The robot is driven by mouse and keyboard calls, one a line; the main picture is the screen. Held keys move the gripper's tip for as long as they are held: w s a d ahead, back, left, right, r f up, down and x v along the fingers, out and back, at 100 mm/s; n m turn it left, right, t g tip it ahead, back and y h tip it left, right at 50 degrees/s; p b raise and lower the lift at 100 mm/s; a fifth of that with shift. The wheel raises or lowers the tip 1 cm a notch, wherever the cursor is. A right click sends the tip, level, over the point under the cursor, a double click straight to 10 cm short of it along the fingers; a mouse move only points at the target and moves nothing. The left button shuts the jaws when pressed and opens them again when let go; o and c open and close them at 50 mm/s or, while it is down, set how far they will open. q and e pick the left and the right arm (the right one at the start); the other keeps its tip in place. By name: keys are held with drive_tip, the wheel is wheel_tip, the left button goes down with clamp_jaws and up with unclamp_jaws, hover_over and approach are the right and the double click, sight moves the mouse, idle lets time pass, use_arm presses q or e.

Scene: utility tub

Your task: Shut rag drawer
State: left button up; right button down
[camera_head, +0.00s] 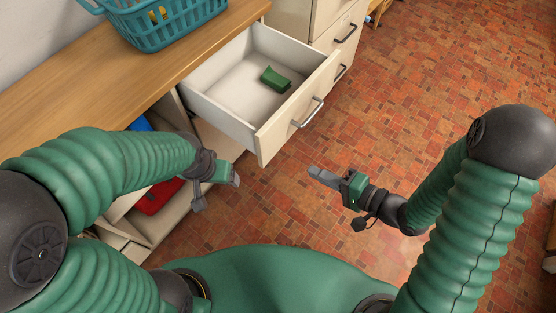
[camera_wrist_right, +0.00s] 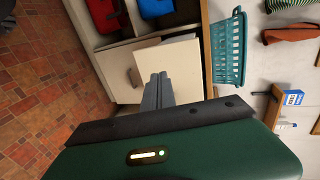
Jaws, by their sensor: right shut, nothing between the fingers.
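The drawer (camera_head: 299,108) is pulled well out from under the wooden counter, with a cream front and a grey bar handle (camera_head: 308,113). A folded green cloth (camera_head: 275,79) lies inside it. My right gripper (camera_head: 313,171) is shut and empty, in front of the drawer and apart from its front. In the right wrist view its closed fingers (camera_wrist_right: 157,88) overlap a cream panel (camera_wrist_right: 180,70); I cannot tell whether that is the drawer front. My left gripper (camera_head: 236,178) is below and left of the drawer front; its finger opening cannot be made out.
A teal basket (camera_head: 165,22) stands on the wooden counter (camera_head: 100,85). Below the counter are open shelves with a red item (camera_head: 160,196) and a blue item (camera_head: 140,124). More closed drawers (camera_head: 342,38) stand beyond. The brick-patterned floor (camera_head: 420,75) at right is clear.

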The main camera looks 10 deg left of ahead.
sight(267, 147)
drive_tip(key=b+x, duration=0.2)
drive_tip(key=x, duration=0.2)
drive_tip(key=b+x, duration=0.2)
drive_tip(key=x, duration=0.3)
drive_tip(key=r+b+x, duration=0.1)
drive_tip(key=b+x, duration=0.1)
drive_tip(key=x, duration=0.2)
drive_tip(key=shift+w+a, duration=0.15)
drive_tip(key=shift+a, duration=0.35)
drive_tip(key=shift+r, duration=0.1)
drive_tip(key=shift+w, duration=0.1)
